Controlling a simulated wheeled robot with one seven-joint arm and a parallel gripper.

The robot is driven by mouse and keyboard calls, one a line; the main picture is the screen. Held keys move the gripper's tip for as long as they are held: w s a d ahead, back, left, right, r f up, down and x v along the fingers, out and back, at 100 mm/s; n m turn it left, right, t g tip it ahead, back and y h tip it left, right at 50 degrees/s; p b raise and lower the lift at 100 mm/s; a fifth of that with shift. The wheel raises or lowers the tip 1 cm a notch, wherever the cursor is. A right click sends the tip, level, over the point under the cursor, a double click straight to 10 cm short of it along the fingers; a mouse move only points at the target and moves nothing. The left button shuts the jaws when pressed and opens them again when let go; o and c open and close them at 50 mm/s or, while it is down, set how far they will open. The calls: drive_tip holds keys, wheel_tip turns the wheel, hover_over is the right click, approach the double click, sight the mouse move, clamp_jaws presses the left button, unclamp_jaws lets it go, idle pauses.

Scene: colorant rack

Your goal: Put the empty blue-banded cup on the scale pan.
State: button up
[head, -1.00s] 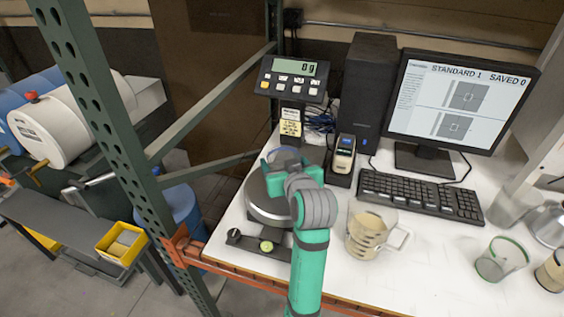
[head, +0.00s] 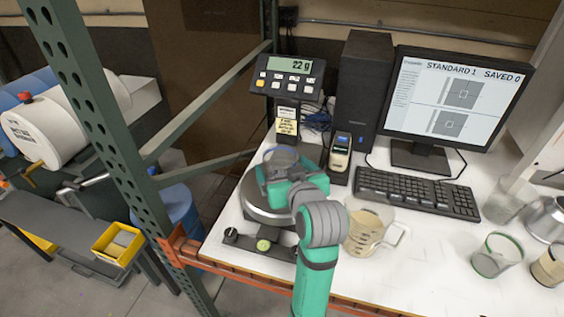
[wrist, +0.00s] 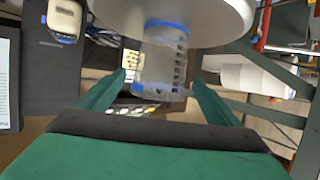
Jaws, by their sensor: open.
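The clear blue-banded cup (wrist: 165,58) stands on the scale pan (wrist: 215,22) in the wrist view, upright with its base touching the pan. No contents show in it. My gripper (wrist: 159,80) is open, with one finger on each side of the cup. In the head view my gripper (head: 277,172) is low over the scale pan (head: 258,212) and mostly hides the cup. The scale display (head: 290,65) reads 22 g.
A beaker with tan contents (head: 362,232) stands right of my arm. Clear cups, one green-banded (head: 495,257), stand at the far right. The keyboard (head: 417,193) and monitor (head: 455,95) are behind. A green rack post (head: 105,130) rises at the left.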

drive_tip(key=shift+v, duration=3.2)
drive_tip(key=shift+w, duration=0.1)
